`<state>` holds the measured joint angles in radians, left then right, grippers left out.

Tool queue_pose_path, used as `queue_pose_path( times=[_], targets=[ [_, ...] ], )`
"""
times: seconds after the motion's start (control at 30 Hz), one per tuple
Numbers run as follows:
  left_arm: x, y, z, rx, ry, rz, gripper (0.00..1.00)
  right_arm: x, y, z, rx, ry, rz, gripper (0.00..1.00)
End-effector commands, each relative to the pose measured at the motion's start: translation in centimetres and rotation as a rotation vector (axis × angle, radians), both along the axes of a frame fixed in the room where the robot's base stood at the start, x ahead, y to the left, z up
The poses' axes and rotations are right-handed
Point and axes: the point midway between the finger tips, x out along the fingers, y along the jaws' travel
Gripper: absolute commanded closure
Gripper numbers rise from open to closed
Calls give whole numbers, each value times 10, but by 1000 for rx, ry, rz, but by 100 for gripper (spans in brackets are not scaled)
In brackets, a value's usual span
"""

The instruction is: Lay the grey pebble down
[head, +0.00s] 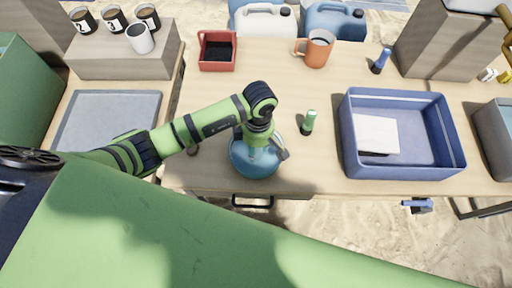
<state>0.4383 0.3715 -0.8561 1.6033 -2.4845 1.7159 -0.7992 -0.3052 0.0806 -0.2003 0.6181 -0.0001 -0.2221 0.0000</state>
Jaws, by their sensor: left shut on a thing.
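My left gripper (262,152) points down into a round blue bowl (246,170) near the front edge of the wooden table. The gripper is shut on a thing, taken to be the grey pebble. The pebble itself cannot be made out, as the fingers and wrist hide it. I cannot tell whether it touches the bowl's bottom. My right gripper is not in view.
A green-topped small bottle (308,122) stands just right of the bowl. A blue crate (452,140) holding a pale flat piece (377,135) is farther right. A red bin (217,66) and an orange mug (317,50) stand behind. A grey tray (110,118) lies left.

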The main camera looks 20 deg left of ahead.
Motion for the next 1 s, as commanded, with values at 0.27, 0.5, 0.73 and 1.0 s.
queue_pose_path(
  times=[0.27,0.5,0.73,1.0],
  targets=[
    [0,0,-5,-1,-1,0,95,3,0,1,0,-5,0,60],
    [0,-1,-8,0,-1,-1,39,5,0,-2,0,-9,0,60],
    [0,-1,-8,0,0,0,39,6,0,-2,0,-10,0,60],
    [3,0,5,-1,-6,-1,39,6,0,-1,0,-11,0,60]
  ],
)
